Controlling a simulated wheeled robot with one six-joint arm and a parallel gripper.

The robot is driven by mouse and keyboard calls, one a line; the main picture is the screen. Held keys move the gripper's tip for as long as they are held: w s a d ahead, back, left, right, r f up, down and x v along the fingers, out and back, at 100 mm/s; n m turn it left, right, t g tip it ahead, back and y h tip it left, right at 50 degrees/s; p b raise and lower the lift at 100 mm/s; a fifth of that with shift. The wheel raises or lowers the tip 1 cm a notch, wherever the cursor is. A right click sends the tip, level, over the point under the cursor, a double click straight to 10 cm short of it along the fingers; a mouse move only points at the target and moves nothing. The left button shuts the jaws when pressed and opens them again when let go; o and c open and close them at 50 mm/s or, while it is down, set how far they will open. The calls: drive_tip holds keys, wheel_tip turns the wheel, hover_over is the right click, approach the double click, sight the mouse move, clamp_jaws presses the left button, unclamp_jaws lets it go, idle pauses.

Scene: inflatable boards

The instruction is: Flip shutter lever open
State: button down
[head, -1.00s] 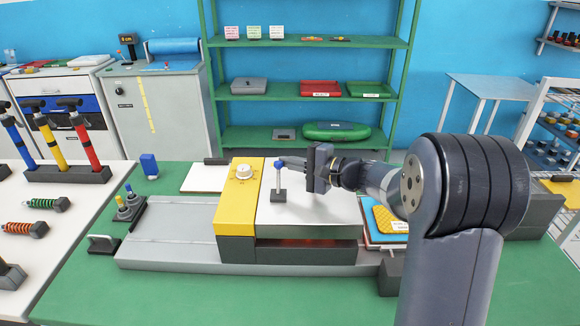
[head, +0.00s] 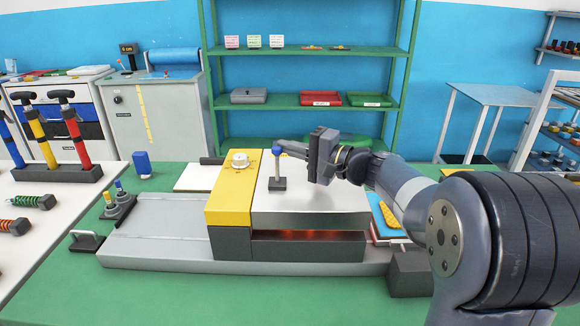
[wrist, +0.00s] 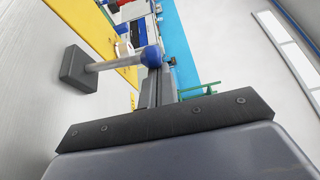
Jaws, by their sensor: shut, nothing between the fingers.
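The shutter lever (head: 277,170) is a grey rod with a blue ball knob, standing upright from a dark base block on the machine's silver top plate (head: 330,203). In the wrist view the lever (wrist: 106,65) runs from its block at left to the blue knob near the middle. My gripper (head: 284,146) is shut and empty, with its fingertips right at the knob from the right. In the wrist view the closed fingers of my gripper (wrist: 151,75) partly overlap the knob; I cannot tell whether they touch it.
A yellow housing (head: 232,193) with a round dial (head: 240,161) stands left of the lever. An orange glow shows in the slot (head: 308,237) under the plate. A grey bed (head: 155,235) extends left. Coloured sheets lie at right.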

drive_tip(key=shift+s+f+n+t+y+b, duration=0.15)
drive_tip(key=shift+s+n+y+b, duration=0.5)
drive_tip(key=shift+b, duration=1.95)
drive_tip(key=shift+s+r+n+t+y+b, duration=0.2)
drive_tip(key=shift+s+n+b, duration=0.75)
drive_tip(key=shift+b, duration=1.6)
drive_tip(key=shift+w+r+p, duration=0.25)
drive_tip(key=shift+r+p, duration=0.35)
wheel_tip(320, 180, up, 9)
drive_tip(key=p, duration=0.2)
drive_tip(key=w+f+m+p, duration=0.1)
drive_tip(key=f+p, duration=0.2)
drive_tip(key=p, duration=0.2)
drive_tip(key=w+f+m+h+p, duration=0.1)
drive_tip(key=w+f+m+p, duration=0.1)
drive_tip(key=p, duration=0.3)
drive_tip(key=w+f+m+g+h+p, duration=0.1)
drive_tip(key=w+f+p, duration=0.1)
drive_tip(key=f+p, duration=0.2)
drive_tip(key=shift+w+d+m+h+p, duration=0.1)
drive_tip(key=shift+m+h+p, duration=0.2)
drive_tip(key=shift+p, duration=0.45)
wheel_tip(320, 180, down, 2)
drive_tip(key=m+g+p, duration=0.1)
drive_tip(key=p, duration=0.5)
drive_tip(key=shift+f+m+h, duration=0.15)
drive_tip(key=shift+m+h, duration=0.1)
drive_tip(key=shift+m, duration=0.05)
